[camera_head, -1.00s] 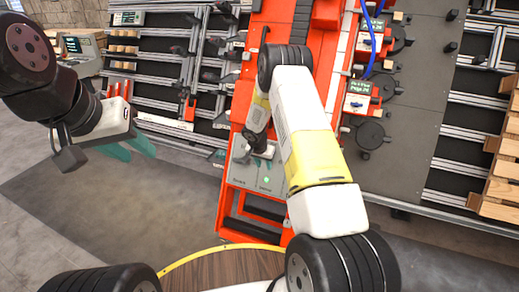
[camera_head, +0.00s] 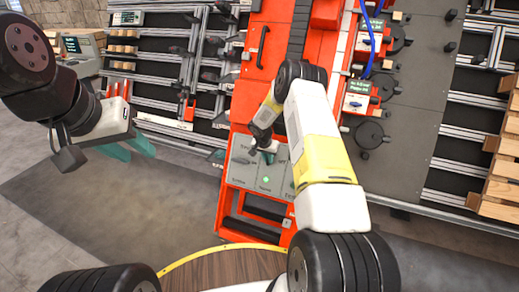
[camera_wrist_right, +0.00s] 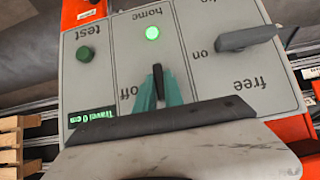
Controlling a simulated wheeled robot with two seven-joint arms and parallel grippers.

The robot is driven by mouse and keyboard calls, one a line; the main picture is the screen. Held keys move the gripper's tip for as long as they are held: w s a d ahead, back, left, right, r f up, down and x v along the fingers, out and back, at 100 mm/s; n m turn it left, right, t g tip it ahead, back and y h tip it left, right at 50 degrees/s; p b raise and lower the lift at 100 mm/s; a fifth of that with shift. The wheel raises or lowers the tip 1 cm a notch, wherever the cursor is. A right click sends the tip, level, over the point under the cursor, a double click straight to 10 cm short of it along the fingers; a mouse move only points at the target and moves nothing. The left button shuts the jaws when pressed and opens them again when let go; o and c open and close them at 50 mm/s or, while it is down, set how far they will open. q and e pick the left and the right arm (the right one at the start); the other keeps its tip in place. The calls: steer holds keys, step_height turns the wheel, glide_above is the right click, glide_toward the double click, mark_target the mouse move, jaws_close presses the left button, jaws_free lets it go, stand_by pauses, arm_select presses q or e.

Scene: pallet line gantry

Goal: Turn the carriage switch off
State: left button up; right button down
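The grey control panel (camera_head: 243,170) sits on the front of the red gantry, and it fills much of the right wrist view (camera_wrist_right: 85,80). There its middle column has a lit green lamp by "home" and a black switch lever (camera_wrist_right: 158,80) near "off". My right gripper (camera_wrist_right: 158,92) has its teal fingers close on both sides of this lever, apparently shut on it. In the head view the right gripper (camera_head: 268,154) is at the panel. My left gripper (camera_head: 132,147) is open and empty, away to the left.
A grey handle (camera_wrist_right: 247,38) sits by "on" and "free", and a green button (camera_wrist_right: 85,54) by "test". A small display (camera_wrist_right: 92,115) reads "Travel 0 cm". Racks with rails stand behind, wooden pallets (camera_head: 505,165) at right. The floor at left is clear.

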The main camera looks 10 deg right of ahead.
steer(key=shift+a, duration=0.1)
stand_by(0.3)
steer(key=shift+w+a+n+g+h, duration=0.15)
steer(key=shift+n+g+h, duration=0.45)
steer(key=shift+n+h, duration=0.4)
steer(key=n+h, duration=0.1)
steer(key=n, duration=0.1)
steer(key=n+h, duration=0.2)
steer(key=shift+a+f+g, duration=0.15)
steer(key=shift+g, duration=0.25)
steer(key=n+h, duration=0.3)
steer(key=shift+a+f, duration=0.15)
steer(key=shift+f+n+t+h, duration=0.1)
steer(key=shift+n+t+h, duration=0.5)
steer(key=shift+n+h, duration=1.05)
steer(key=shift+n+y, duration=0.25)
steer(key=shift+n, duration=0.3)
steer(key=c, duration=1.4)
jaws_free()
steer(key=shift+c, duration=0.2)
